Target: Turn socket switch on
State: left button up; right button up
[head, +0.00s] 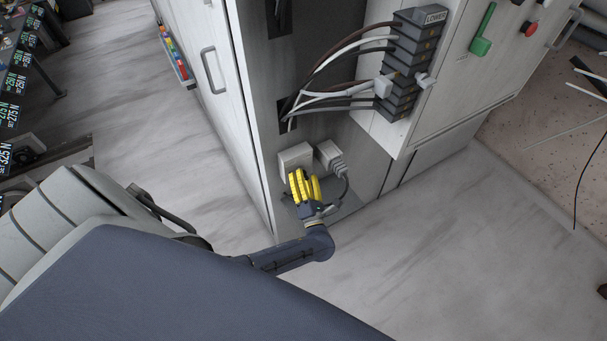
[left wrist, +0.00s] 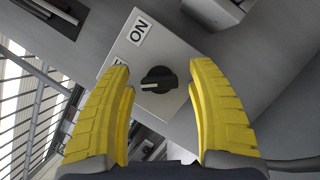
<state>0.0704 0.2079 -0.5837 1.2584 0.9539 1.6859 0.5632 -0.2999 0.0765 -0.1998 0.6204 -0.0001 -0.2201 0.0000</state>
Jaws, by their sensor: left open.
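The socket switch is a black rotary knob (left wrist: 158,80) on a light grey box (left wrist: 178,107) in the left wrist view. A white "ON" label (left wrist: 138,27) sits near the box's edge, and a second label is partly hidden by a finger. The knob has a white pointer mark on its left part. My left gripper (left wrist: 160,75) has yellow fingers, open, one on each side of the knob with gaps between. In the head view the box (head: 294,157) is low on the cabinet, with my left gripper (head: 304,186) in front of it, hiding the knob. My right gripper is not in view.
A grey plug (head: 330,155) with a cable is just right of the box. Above it, several cables run to a black terminal block (head: 408,62). A cabinet (head: 235,110) wall stands close around; the floor (head: 440,240) at the right is clear.

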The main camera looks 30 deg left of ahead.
pick_arm(q)
grip_shut()
dwell(0.5)
jog(key=shift+m, duration=0.4)
jog(key=m+h, duration=0.1)
jog(key=m, duration=0.2)
jog(key=shift+s+h, duration=0.1)
jog(key=shift+h, duration=0.2)
jog(key=m+g+h, duration=0.1)
jog(key=m, duration=0.3)
jog(key=shift+m, duration=0.3)
jog(key=m+g+h, duration=0.1)
jog(key=m, duration=0.2)
jog(key=shift+m+g, duration=1)
jog(key=shift+m, duration=0.7)
